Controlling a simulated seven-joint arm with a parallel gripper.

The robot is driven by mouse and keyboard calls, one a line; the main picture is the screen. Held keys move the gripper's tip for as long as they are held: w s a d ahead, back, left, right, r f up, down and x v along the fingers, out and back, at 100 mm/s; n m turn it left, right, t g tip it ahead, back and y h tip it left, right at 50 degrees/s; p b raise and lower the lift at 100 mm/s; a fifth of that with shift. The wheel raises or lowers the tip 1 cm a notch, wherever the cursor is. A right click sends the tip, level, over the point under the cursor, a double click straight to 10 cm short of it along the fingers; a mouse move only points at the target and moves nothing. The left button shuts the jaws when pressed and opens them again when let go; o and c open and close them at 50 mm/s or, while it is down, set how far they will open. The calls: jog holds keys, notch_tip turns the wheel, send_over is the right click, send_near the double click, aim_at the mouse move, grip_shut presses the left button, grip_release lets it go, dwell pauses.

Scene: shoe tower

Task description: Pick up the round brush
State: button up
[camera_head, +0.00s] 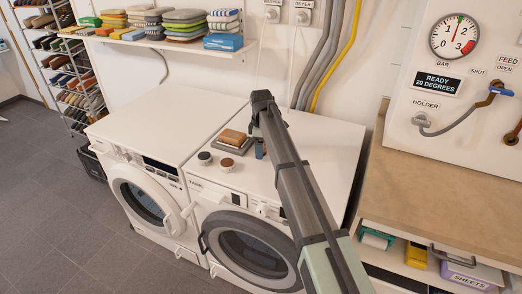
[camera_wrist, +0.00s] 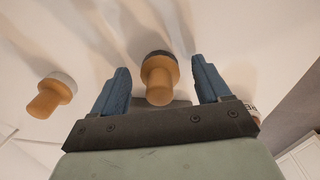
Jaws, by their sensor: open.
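In the wrist view a round brush (camera_wrist: 159,78) with a tan wooden handle and dark bristles is between the two blue fingers of my gripper (camera_wrist: 160,66). The fingers are open, with a visible gap on each side of the brush. A second round brush (camera_wrist: 52,94) with a similar handle and pale bristles is left of the fingers. In the head view my gripper (camera_head: 259,147) is low over the right-hand machine's top, partly hidden by my arm. I cannot make out the brush at the fingers there.
Two small round items (camera_head: 227,165) (camera_head: 205,158) are near the front edge of the white machine top (camera_head: 320,150). A brown block (camera_head: 233,136) lies on a dark base behind them. The left machine's top (camera_head: 165,120) is clear.

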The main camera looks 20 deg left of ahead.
jog(key=shift+f, duration=0.1)
jog(key=shift+c, duration=0.2)
jog(key=c, duration=1.1)
notch_tip(320, 180, up, 10)
jog(key=shift+r, duration=0.1)
